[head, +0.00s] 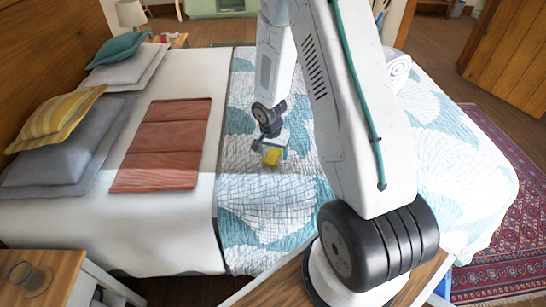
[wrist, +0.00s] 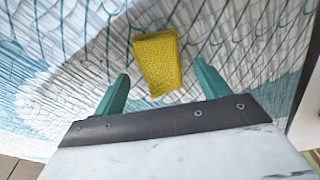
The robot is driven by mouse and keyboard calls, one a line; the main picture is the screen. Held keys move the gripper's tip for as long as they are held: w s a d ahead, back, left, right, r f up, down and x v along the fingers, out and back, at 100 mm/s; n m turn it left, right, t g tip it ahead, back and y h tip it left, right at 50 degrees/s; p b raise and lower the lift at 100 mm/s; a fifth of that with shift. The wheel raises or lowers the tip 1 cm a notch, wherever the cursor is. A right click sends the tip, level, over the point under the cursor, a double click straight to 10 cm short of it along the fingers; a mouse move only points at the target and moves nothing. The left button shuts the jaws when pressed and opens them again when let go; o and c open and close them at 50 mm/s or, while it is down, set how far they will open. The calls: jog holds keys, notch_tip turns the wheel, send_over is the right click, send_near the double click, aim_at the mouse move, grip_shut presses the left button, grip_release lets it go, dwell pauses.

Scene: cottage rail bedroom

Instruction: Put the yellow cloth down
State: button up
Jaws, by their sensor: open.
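The yellow cloth (head: 271,156) lies on the blue and white patterned quilt (head: 262,205) of the bed. In the wrist view the cloth (wrist: 156,62) looks like a small folded rectangle with a woven texture. My gripper (wrist: 160,85) is open, its two teal fingers apart on either side of the cloth's near end. In the head view my gripper (head: 270,147) is just above the quilt at the cloth. I cannot tell whether the fingers touch the quilt.
A folded red blanket (head: 163,143) lies on the white sheet to the left. Several pillows (head: 60,113) are at the headboard. A rolled white towel (head: 397,66) is on the bed's far right.

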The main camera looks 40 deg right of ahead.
jog(key=shift+f, duration=0.7)
jog(key=c, duration=1.1)
jog(key=shift+c, duration=0.2)
